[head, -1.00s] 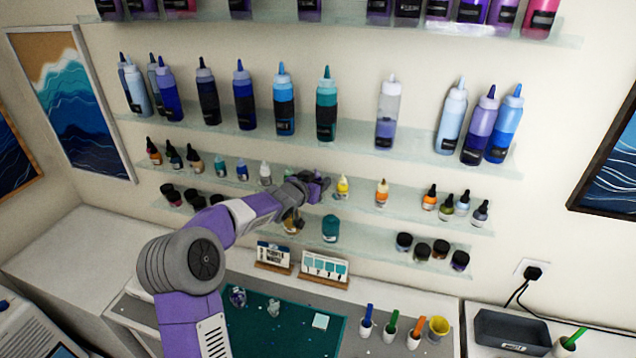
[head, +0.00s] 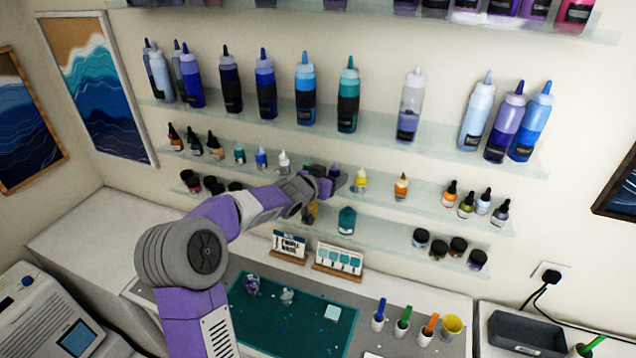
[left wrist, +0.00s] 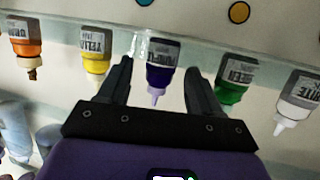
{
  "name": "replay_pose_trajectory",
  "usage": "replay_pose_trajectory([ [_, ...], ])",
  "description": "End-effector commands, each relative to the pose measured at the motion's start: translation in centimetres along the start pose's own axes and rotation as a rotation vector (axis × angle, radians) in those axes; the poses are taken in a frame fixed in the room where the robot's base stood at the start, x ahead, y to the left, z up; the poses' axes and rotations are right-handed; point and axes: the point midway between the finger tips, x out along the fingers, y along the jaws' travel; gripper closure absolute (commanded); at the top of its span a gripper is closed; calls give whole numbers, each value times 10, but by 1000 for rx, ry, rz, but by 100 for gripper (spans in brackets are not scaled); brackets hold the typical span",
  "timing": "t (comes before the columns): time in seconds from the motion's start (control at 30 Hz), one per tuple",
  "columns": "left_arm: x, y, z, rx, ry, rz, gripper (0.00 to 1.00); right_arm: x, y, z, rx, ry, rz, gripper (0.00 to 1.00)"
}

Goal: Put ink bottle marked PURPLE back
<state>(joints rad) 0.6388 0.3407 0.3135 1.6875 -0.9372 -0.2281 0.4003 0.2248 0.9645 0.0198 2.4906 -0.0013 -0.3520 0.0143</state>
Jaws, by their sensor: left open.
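The ink bottle marked PURPLE (left wrist: 162,70) has a dark body, a white label and a lilac nozzle. In the left wrist view, which is upside down, it stands on the glass shelf (left wrist: 210,50) between the yellow bottle (left wrist: 97,50) and the green bottle (left wrist: 233,80). My left gripper (left wrist: 160,72) is open, one finger on each side of the purple bottle, with visible gaps. In the head view my left gripper (head: 334,180) is at the small-bottle shelf, just left of the yellow bottle, and mostly hides the purple one. My right gripper is not in view.
Close neighbours on the shelf include a white bottle (left wrist: 297,98) and an orange bottle (left wrist: 24,38). Squeeze bottles stand on the shelf above; a teal jar (head: 346,221) stands below. A green mat (head: 300,318) and label stands (head: 338,259) are on the counter.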

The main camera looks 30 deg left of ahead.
Motion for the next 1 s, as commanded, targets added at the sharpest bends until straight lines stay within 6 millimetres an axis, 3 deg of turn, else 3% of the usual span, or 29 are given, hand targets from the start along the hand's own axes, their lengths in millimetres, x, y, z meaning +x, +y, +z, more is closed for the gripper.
replay_pose_trajectory([
  [0.2,-48,-2,-2,1,0,-5,36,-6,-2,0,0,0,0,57],
  [0.4,-75,-1,-1,1,-1,-3,36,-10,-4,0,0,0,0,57],
  [0.77,-82,1,2,-5,-4,2,36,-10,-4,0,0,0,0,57],
  [0.87,-72,12,24,-45,-39,26,36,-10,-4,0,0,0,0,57],
  [0.97,-55,40,76,-132,-126,73,36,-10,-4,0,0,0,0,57],
  [1.0,-48,57,104,-176,-177,97,36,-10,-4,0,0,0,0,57],
])
